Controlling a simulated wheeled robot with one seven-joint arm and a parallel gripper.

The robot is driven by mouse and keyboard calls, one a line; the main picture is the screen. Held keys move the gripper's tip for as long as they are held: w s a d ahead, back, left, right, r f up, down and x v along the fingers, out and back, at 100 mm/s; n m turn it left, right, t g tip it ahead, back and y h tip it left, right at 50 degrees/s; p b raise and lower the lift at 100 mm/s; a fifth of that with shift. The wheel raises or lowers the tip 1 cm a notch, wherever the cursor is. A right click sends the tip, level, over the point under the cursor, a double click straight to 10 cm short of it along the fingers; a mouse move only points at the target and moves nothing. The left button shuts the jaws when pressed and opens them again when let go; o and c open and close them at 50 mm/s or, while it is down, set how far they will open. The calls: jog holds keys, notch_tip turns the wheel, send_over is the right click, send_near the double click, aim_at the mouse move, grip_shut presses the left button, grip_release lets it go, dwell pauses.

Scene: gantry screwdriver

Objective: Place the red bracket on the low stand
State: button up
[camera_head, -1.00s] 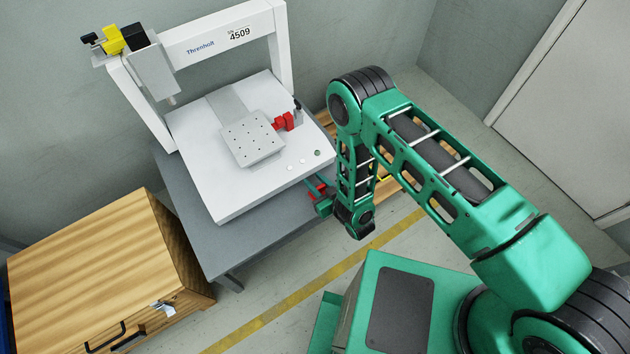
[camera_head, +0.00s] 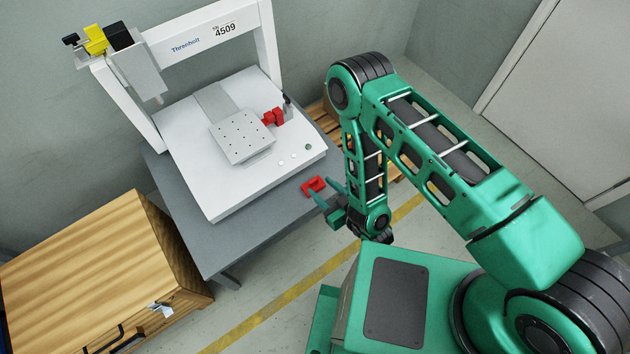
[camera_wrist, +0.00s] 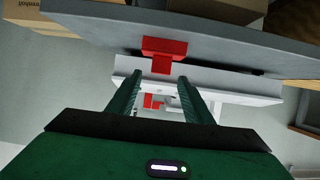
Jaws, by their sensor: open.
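The red bracket (camera_head: 313,185) rests on the right edge of the low grey table (camera_head: 262,218) that carries the white machine. In the wrist view the bracket (camera_wrist: 164,47) sits on the grey slab (camera_wrist: 105,22), just beyond my fingertips. My gripper (camera_head: 322,189) is open beside the bracket, its two green fingers pointing at it. In the wrist view the gap between the fingers (camera_wrist: 158,82) holds nothing, and the bracket appears clear of them.
The white gantry machine (camera_head: 205,190) stands on the grey table, with a perforated plate (camera_head: 240,137) and another red piece (camera_head: 272,117). A wooden cabinet (camera_head: 90,260) stands at left. A pallet (camera_head: 322,112) lies behind the table.

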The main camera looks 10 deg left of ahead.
jog(key=shift+v, duration=1.25)
